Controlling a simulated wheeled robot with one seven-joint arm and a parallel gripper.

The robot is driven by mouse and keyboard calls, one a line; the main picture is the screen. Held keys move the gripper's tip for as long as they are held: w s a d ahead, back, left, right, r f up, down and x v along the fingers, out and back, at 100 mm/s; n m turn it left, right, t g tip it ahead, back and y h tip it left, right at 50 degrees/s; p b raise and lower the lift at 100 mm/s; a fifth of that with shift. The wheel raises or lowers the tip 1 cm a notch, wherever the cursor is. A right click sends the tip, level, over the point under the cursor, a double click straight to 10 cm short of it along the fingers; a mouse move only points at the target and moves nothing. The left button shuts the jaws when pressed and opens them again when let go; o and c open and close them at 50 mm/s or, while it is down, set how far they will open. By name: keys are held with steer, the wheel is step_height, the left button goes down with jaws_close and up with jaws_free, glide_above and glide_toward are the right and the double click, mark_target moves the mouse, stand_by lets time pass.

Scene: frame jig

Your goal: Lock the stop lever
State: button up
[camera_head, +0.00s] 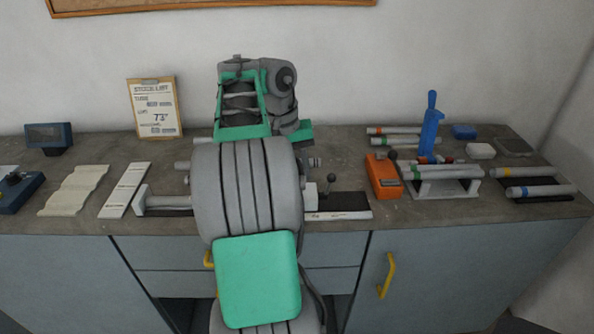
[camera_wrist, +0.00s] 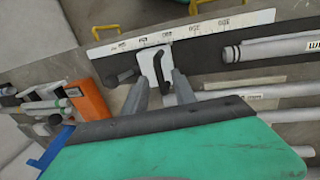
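The stop is a white block (camera_wrist: 152,58) on the scale rail in the wrist view. A dark lever (camera_wrist: 122,78) juts from its left side, and a dark upright part shows on its face between my fingers. In the head view the stop block (camera_head: 312,194) sits right of my arm, with a black ball knob (camera_head: 331,178) above it. My gripper (camera_wrist: 163,80) has its two grey fingers apart, over the near side of the block. I cannot tell whether they touch it. In the head view my arm hides the gripper.
The white scale strip (camera_wrist: 200,33) runs along the rail. Grey tubes (camera_wrist: 275,50) lie to the right in the wrist view. An orange box (camera_head: 383,176), a blue upright tool (camera_head: 430,130) and a tube rack (camera_head: 440,188) stand right of the stop on the bench.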

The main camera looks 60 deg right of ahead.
step_height(320, 180, up, 8)
steer(key=w+p, duration=0.1)
steer(key=p, duration=0.5)
steer(key=shift+w+a+f, duration=0.15)
steer(key=shift+a+f, duration=0.05)
steer(key=shift+a, duration=0.2)
